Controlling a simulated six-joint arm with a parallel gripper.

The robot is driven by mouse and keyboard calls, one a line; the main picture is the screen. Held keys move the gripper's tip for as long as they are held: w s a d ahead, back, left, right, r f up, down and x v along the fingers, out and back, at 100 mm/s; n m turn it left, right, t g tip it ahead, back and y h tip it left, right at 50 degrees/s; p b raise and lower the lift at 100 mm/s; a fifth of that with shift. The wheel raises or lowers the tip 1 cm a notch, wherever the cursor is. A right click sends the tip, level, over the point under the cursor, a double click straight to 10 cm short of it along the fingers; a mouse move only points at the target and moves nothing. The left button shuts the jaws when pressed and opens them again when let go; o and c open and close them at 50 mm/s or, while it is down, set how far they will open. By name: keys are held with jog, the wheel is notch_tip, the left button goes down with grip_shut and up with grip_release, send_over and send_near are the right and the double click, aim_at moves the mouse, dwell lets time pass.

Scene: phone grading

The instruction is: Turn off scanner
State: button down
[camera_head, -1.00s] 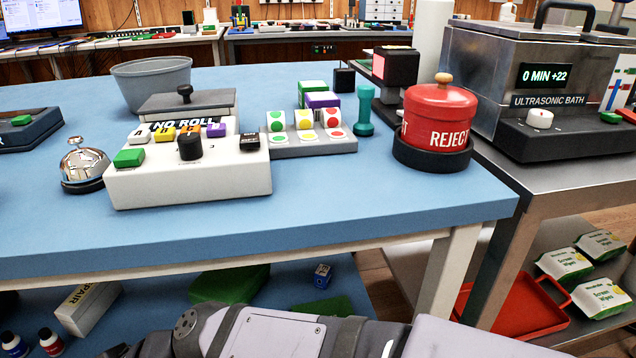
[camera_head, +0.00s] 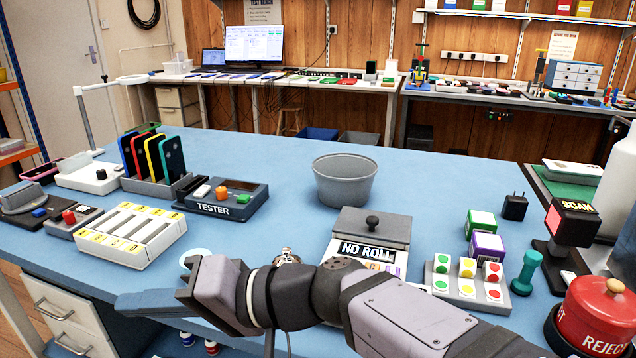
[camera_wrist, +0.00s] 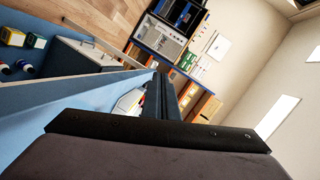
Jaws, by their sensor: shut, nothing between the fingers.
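The scanner (camera_head: 571,222) stands at the right of the blue table in the head view. It is a black box on a dark stand, with a yellow SCAN label on top and a lit red face. My gripper (camera_head: 150,303) is at the lower left of the head view, over the table's front edge, far to the left of the scanner. In the wrist view its dark fingers (camera_wrist: 163,95) are together and empty. The scanner does not show in the wrist view.
A red REJECT pot (camera_head: 598,315) stands in front of the scanner, with a teal dumbbell-shaped object (camera_head: 526,272) left of it. The back middle is clear.

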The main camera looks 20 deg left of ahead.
jog(key=w+d+r+n+h+p, duration=0.3)
jog(key=w+d+r+n+p, duration=0.55)
jog(key=p, duration=0.65)
jog(key=w+d+r+n+g+h+p, duration=0.15)
jog(key=w+d+r+p, duration=0.3)
jog(key=d+p, duration=0.45)
jog(key=w+d+r+n+g+h+p, duration=0.1)
jog(key=w+d+r+n+h+p, duration=0.15)
jog(key=d+r+p, duration=0.4)
jog(key=m+t+h+p, duration=0.1)
jog(key=t+h+p, duration=0.3)
jog(key=h+p, duration=0.5)
send_over(571, 279)
jog(key=w, duration=0.2)
notch_tip(571, 279, down, 7)
jog(key=y, duration=0.1)
jog(key=shift+d+p, duration=0.1)
jog(key=shift+p, duration=0.3)
jog(key=f+p, duration=0.1)
jog(key=f, duration=0.3)
jog(key=s+f+p, duration=0.1)
jog(key=f, duration=0.4)
jog(key=s+f+p, duration=0.1)
jog(key=f+p, duration=0.1)
jog(key=f, duration=0.2)
jog(key=shift+f, duration=0.35)
